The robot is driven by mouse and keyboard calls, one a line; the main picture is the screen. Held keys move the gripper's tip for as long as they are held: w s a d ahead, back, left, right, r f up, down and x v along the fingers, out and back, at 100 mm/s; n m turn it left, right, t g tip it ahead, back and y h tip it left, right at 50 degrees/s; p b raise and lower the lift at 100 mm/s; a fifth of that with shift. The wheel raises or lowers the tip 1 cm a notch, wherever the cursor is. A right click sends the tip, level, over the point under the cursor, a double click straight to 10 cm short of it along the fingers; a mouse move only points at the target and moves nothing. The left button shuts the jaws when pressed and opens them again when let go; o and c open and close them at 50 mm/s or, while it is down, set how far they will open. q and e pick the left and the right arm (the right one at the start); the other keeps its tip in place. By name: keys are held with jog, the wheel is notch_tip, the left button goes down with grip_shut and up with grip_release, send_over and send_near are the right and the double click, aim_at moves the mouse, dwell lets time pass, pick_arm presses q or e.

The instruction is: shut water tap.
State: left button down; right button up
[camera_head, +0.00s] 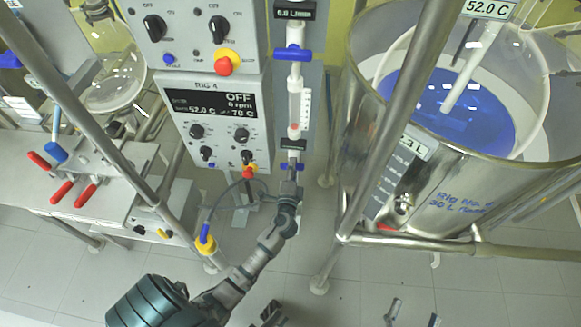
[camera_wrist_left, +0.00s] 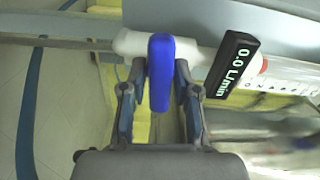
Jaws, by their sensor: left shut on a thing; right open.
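A blue tap handle (camera_head: 299,166) sits at the bottom of the flow-meter column in the head view. My left gripper (camera_head: 291,178) reaches it from below and hides its middle. In the left wrist view the blue handle (camera_wrist_left: 160,75) stands between the two fingers of my left gripper (camera_wrist_left: 158,95), which is shut on it. The handle lies crosswise to the white pipe (camera_wrist_left: 130,42). The black display (camera_wrist_left: 234,63) beside it reads 0.0 L/min. My right gripper (camera_head: 411,318) shows only its separated fingertips at the bottom edge, open and empty.
A second blue tap (camera_head: 292,53) sits higher on the column, also crosswise. The control box (camera_head: 213,118) reads OFF, 0 rpm. A steel vessel (camera_head: 440,190) with blue liquid and metal frame posts (camera_head: 375,150) stand right. Red-handled clamps (camera_head: 85,195) lie left.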

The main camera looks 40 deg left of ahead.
pick_arm(q)
jog(key=shift+f+m, duration=0.2)
jog(key=shift+m, duration=0.3)
pick_arm(e)
jog(key=shift+w+f+g, duration=0.25)
jog(key=shift+f+g, duration=0.25)
jog(key=shift+f, duration=0.1)
pick_arm(q)
jog(key=c, duration=1.1)
grip_release()
jog(key=shift+o, duration=0.5)
jog(key=shift+a, duration=0.1)
pick_arm(e)
jog(key=shift+w+a+f, duration=0.1)
jog(key=shift+w, duration=0.05)
pick_arm(q)
jog(key=shift+s+d, duration=0.2)
jog(key=shift+s, duration=0.1)
jog(key=v, duration=1.1)
jog(key=shift+d+f, duration=0.1)
